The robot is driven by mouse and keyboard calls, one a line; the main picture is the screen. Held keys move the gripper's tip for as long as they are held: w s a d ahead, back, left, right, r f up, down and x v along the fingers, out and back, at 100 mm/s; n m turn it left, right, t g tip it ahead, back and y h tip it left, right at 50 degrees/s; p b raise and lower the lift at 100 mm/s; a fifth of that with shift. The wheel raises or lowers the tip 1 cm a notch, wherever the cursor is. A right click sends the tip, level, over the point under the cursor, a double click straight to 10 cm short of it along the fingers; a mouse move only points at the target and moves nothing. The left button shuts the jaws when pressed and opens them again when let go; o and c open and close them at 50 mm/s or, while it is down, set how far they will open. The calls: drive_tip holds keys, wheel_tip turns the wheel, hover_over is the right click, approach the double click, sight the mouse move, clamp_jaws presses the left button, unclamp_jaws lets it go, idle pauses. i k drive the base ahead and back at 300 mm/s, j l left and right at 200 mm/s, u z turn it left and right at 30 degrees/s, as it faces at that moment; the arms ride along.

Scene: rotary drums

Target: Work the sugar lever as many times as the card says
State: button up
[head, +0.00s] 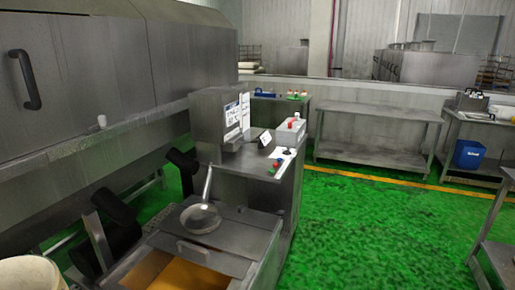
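A grey box (290,133) with a small red part (296,116) on top stands at the back of the steel cabinet. I cannot tell whether this is the sugar lever. A small white card (265,138) leans upright beside the box; its writing is too small to read. White sheets with printing (238,115) are on the side of a tall steel housing (215,112) at the cabinet's left. Small red and blue knobs or buttons (279,161) sit near the cabinet's right front edge. I cannot make out a sugar label. My gripper does not show.
A round metal pan (201,218) with a raised handle lies on a steel lid in front, beside an open orange-brown bin (178,275). Big steel machinery (100,60) fills the left. The green floor (350,230) at right is clear, with steel tables (380,115) behind.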

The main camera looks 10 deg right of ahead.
sight(256, 140)
drive_tip(key=i+l+u, duration=0.15)
drive_tip(key=l, duration=0.2)
drive_tip(key=i+l+u, duration=0.15)
drive_tip(key=l, duration=0.2)
drive_tip(key=i+l+u, duration=0.2)
drive_tip(key=l, duration=0.15)
drive_tip(key=l+u, duration=0.15)
drive_tip(key=l, duration=0.25)
